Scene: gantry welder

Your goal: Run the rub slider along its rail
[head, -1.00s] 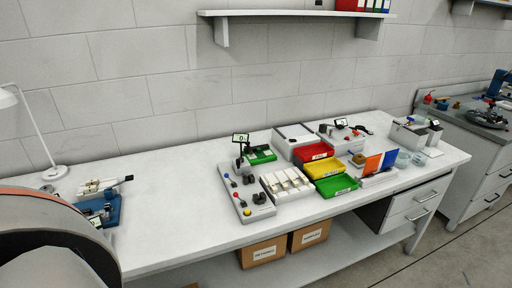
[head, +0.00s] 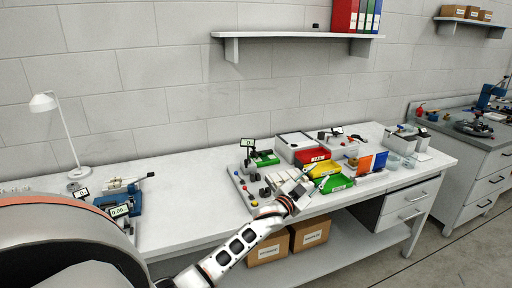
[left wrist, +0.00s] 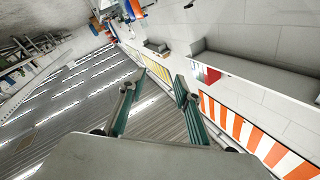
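I cannot tell for sure which part is the rub slider or its rail. A blue device with small displays (head: 134,201) stands at the left of the white bench. A light grey panel with coloured knobs and a display (head: 241,186) lies near the bench's middle. My left gripper (head: 298,190) is over the bench's front part, in front of the coloured bins. It covers part of the white compartment tray. In the left wrist view its two green-grey fingers (left wrist: 155,86) are apart, with nothing between them. My right gripper is not in view.
The white bench (head: 185,225) has clear room between the blue device and the knob panel. Red, yellow and green bins (head: 337,184) stand right of the gripper. A lamp (head: 62,130) stands at the left; a shelf (head: 270,35) hangs above. Cardboard boxes (head: 310,233) sit below.

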